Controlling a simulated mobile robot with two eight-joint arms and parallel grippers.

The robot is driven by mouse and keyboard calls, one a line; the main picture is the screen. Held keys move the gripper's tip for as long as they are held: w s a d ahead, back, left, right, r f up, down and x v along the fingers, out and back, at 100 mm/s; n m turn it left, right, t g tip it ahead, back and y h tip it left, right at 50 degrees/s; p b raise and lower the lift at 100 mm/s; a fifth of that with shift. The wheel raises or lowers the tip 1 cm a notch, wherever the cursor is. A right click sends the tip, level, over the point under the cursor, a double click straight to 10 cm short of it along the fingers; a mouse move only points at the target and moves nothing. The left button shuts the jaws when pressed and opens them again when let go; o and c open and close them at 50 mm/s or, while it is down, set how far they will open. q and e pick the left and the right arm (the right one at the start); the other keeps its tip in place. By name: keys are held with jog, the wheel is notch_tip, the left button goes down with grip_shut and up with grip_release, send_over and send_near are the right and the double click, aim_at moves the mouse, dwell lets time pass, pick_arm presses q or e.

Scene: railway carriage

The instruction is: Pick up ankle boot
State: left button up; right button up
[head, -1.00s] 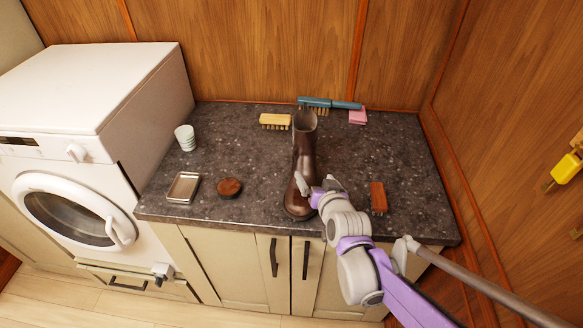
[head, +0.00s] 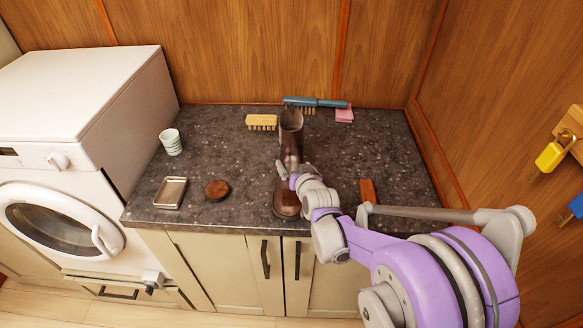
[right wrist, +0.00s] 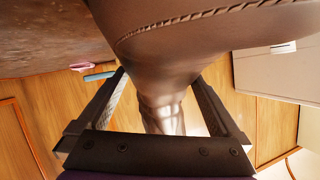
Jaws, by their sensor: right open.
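The dark brown ankle boot (head: 291,127) stands upright on the speckled dark worktop (head: 230,145), its toe towards the front edge. My right gripper (head: 294,172) is at the boot's ankle, in front of the shaft, and hides part of it. In the right wrist view the boot (right wrist: 190,45) fills the upper middle, with a stitched seam. The open fingers (right wrist: 160,103) lie one on each side of it. I cannot tell whether they touch the leather. My left gripper is not in view.
A wooden brush (head: 262,122), blue-handled brush (head: 315,102) and pink cloth (head: 344,115) lie behind. A cup (head: 171,142), metal tray (head: 171,192) and round brown tin (head: 217,190) are left. A red-brown block (head: 367,191) is close right of my gripper. The washing machine (head: 90,100) bounds the left.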

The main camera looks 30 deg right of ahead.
grip_shut()
dwell(0.5)
jog(key=shift+r, duration=0.1)
